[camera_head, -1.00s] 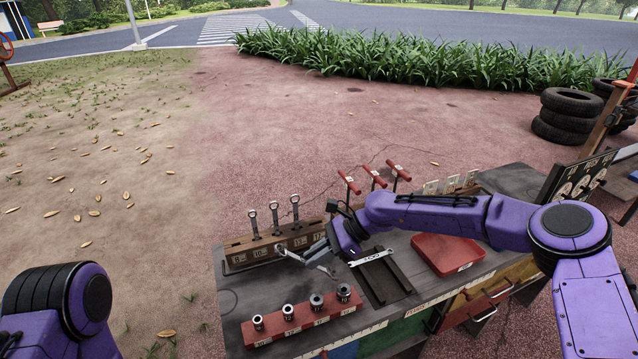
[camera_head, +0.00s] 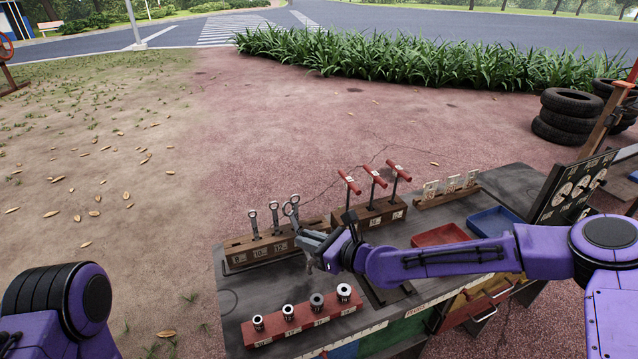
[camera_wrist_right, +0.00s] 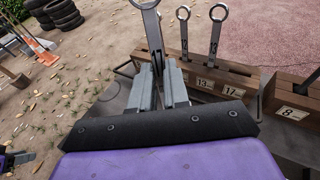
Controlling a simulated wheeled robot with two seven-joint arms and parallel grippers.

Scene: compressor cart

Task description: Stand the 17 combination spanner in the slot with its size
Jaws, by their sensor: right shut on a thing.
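My right gripper (camera_head: 304,236) is shut on a steel combination spanner (camera_head: 287,210). The spanner is close to upright, its ring end up, in front of the wooden spanner rack (camera_head: 236,262). In the right wrist view the held spanner (camera_wrist_right: 146,14) rises from between the fingers (camera_wrist_right: 160,82). Several slots are labelled; the 13 and 17 labels show right of the fingers in the wrist view. Three spanners stand in the rack, one at its left end (camera_head: 253,222). The held spanner's size mark is not readable.
A T-handle rack (camera_head: 372,216) stands just right of the spanner rack. A socket block (camera_head: 300,322) lies in front. Red (camera_head: 436,236) and blue (camera_head: 494,222) trays are to the right. My right forearm crosses above the bench.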

